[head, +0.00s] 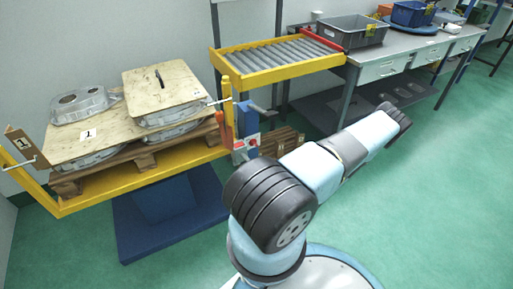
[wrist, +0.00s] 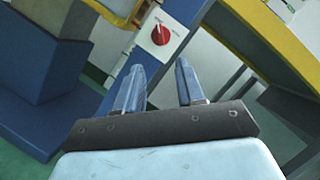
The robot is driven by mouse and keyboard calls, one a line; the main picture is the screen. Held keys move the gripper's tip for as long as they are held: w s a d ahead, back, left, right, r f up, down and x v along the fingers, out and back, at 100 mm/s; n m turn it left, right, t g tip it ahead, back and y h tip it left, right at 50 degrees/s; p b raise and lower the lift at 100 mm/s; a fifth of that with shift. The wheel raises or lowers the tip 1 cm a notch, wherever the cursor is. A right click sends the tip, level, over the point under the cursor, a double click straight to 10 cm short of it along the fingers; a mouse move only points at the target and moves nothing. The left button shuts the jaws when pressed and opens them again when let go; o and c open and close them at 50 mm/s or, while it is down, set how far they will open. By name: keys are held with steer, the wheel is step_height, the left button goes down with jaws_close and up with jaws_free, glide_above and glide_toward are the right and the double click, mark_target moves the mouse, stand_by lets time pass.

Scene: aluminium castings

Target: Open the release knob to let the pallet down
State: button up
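The release knob (wrist: 160,35) is red and round, on a white plate on a blue post. In the head view the knob (head: 253,142) is small, right of the lift. My gripper (wrist: 159,80) is open and empty, its two blue-grey fingers pointing towards the knob with a gap between them; it does not appear to touch the knob. I cannot make out the gripper in the head view. The wooden pallet (head: 147,160) lies raised on the yellow lift frame (head: 100,197), bearing boards (head: 165,84) and aluminium castings (head: 84,104).
A blue lift base (head: 170,226) stands under the frame. A yellow roller conveyor (head: 280,62) is behind the knob. A grey bench (head: 400,50) with bins stands at the back right. Yellow and blue structures border the knob in the wrist view. Green floor at right is clear.

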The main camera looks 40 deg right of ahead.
mark_target(256, 145)
steer(key=x, duration=1.2)
steer(key=shift+w+r, duration=0.1)
steer(key=shift+w, duration=0.2)
jaws_close()
